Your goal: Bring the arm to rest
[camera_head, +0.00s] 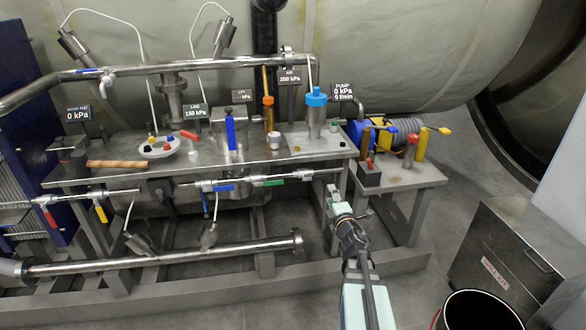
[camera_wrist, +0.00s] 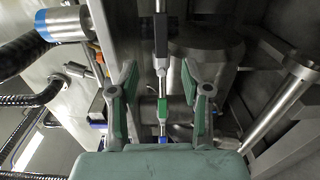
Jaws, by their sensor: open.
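My gripper (camera_head: 334,198) is at the front right corner of the metal bench, at the height of the pipe under its top. In the wrist view my gripper (camera_wrist: 162,68) has its two green-padded fingers spread apart, with nothing clamped between them. A thin pipe with a green-handled valve (camera_wrist: 163,104) shows in the gap between the fingers. How far the pipe lies from the fingertips is hard to judge. In the head view the green valve handle (camera_head: 267,182) is on the pipe left of my gripper.
The bench (camera_head: 110,176) carries a white dish (camera_head: 158,147), a blue-capped cylinder (camera_head: 316,112) and a wooden-coloured rod (camera_head: 117,164). A pump (camera_head: 372,134) stands on a side table at right. A black bin (camera_head: 478,312) and a metal cabinet (camera_head: 500,262) stand at lower right. Floor between is clear.

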